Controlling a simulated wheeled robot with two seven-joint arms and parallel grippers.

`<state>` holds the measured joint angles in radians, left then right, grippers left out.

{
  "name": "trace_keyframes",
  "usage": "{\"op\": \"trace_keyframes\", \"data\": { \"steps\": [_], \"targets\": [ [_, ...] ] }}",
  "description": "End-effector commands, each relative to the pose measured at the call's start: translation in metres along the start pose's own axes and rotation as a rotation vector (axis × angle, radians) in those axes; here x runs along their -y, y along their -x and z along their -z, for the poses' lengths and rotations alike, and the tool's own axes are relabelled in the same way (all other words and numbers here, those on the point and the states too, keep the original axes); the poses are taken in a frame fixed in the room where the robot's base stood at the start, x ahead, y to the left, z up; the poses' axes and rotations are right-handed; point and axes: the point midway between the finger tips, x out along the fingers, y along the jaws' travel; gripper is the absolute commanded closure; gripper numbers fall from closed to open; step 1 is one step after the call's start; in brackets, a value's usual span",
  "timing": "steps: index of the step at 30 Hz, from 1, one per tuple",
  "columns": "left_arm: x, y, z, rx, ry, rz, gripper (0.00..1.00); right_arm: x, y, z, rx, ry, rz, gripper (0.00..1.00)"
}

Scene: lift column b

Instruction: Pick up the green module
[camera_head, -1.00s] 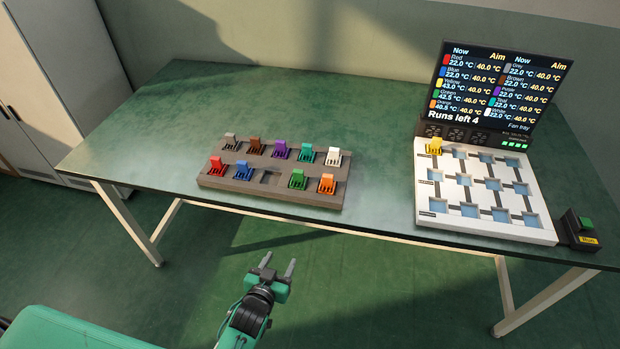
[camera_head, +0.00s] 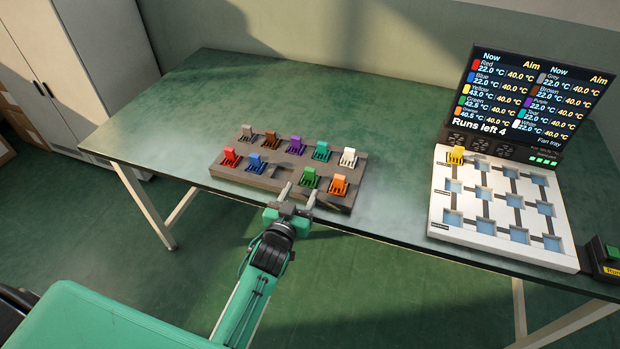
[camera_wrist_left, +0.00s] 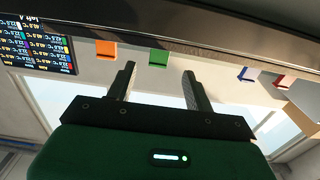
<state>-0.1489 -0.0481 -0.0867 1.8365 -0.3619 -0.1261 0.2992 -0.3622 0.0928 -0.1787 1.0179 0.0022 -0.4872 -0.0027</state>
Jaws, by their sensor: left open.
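The green module (camera_head: 309,179) sits in the front row of the dark rack (camera_head: 228,172), between an empty slot and the orange module (camera_head: 339,186). It also shows in the left wrist view (camera_wrist_left: 159,57), beyond the fingers. My left gripper (camera_head: 297,190) is open and empty at the rack's front edge, just left of and in front of the green module in the head view. In the wrist view its two fingers (camera_wrist_left: 157,85) point towards the green module, apart from it. My right gripper is not in view.
Red (camera_head: 230,156) and blue (camera_head: 256,164) modules stand at the front left of the rack, with several more behind. A white fan tray (camera_head: 470,235) holds a yellow module (camera_head: 456,155), below a display screen (camera_head: 530,95). A button box (camera_head: 606,255) is at far right.

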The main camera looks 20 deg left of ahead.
Motion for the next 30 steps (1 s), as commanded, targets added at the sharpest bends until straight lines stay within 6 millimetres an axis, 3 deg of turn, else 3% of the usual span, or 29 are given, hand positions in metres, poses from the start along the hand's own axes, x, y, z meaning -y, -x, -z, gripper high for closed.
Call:
{"op": "trace_keyframes", "data": {
  "steps": [5, 15, 24, 30],
  "targets": [
    [0.000, -0.009, 0.002, 0.000, -0.001, 0.000, 0.47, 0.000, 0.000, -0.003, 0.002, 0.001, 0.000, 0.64],
    [-0.001, -0.051, 0.005, 0.000, -0.001, 0.000, 0.47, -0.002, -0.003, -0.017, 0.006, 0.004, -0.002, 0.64],
    [-0.001, -0.055, 0.004, 0.001, 0.000, 0.000, 0.47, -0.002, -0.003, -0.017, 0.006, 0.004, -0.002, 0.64],
    [-0.001, -0.055, 0.004, 0.001, 0.000, 0.000, 0.85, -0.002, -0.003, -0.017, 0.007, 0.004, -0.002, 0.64]
  ]
}}
